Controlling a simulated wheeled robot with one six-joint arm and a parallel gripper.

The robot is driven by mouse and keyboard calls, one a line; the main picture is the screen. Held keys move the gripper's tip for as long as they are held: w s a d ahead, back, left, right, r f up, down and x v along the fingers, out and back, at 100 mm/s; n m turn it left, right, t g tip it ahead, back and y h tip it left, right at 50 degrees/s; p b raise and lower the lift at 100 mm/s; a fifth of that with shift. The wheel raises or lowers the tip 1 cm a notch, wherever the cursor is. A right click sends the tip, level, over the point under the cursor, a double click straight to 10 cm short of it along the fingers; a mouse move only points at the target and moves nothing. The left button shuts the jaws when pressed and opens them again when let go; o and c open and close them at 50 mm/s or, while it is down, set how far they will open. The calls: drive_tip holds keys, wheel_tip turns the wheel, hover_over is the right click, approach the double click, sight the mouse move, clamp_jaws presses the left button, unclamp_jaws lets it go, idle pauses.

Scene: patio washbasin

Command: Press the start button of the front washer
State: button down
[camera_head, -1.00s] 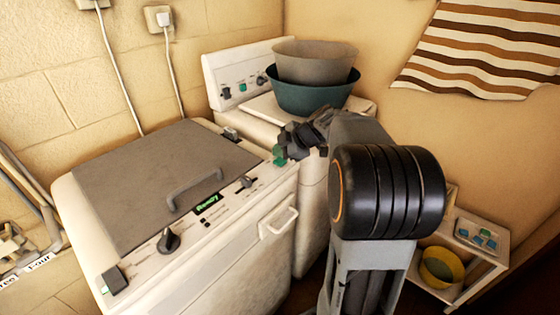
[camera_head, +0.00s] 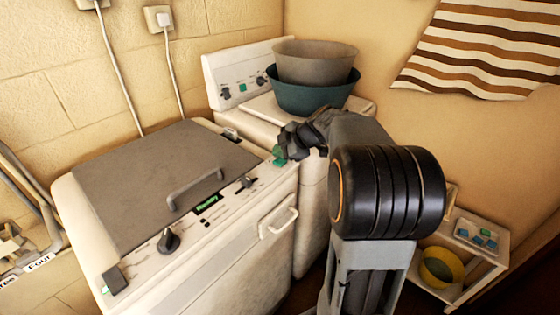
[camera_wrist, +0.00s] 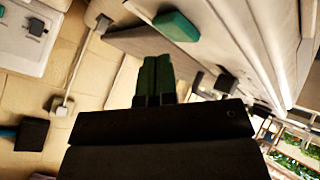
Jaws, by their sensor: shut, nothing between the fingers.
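The front washer (camera_head: 250,215) is white with a grey lid (camera_head: 150,170), a dark knob, a small lit green display (camera_head: 207,202) and a front handle. A green button (camera_head: 278,155) sits at the right end of its control panel, partly covered by my gripper (camera_head: 283,148). In the wrist view a green button (camera_wrist: 177,26) shows just above my shut gripper (camera_wrist: 153,60), whose dark green fingers are together and empty. The fingertips are very close to the button; I cannot tell whether they touch it.
A second white machine (camera_head: 225,82) stands behind, with a teal basin (camera_head: 310,97) and a grey basin (camera_head: 314,60) stacked on it. A small shelf (camera_head: 480,262) holding a yellow bowl (camera_head: 440,268) is at the lower right. Striped cloth (camera_head: 480,45) hangs on the wall.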

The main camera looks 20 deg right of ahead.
sight(280, 162)
drive_tip(key=shift+f+b, duration=0.9)
drive_tip(key=shift+b, duration=1)
idle(0.8)
drive_tip(key=shift+r, duration=0.15)
idle(0.6)
drive_tip(key=shift+r, duration=0.75)
drive_tip(key=shift+r, duration=0.1)
drive_tip(key=shift+r+p, duration=1)
drive_tip(key=shift+r, duration=1.45)
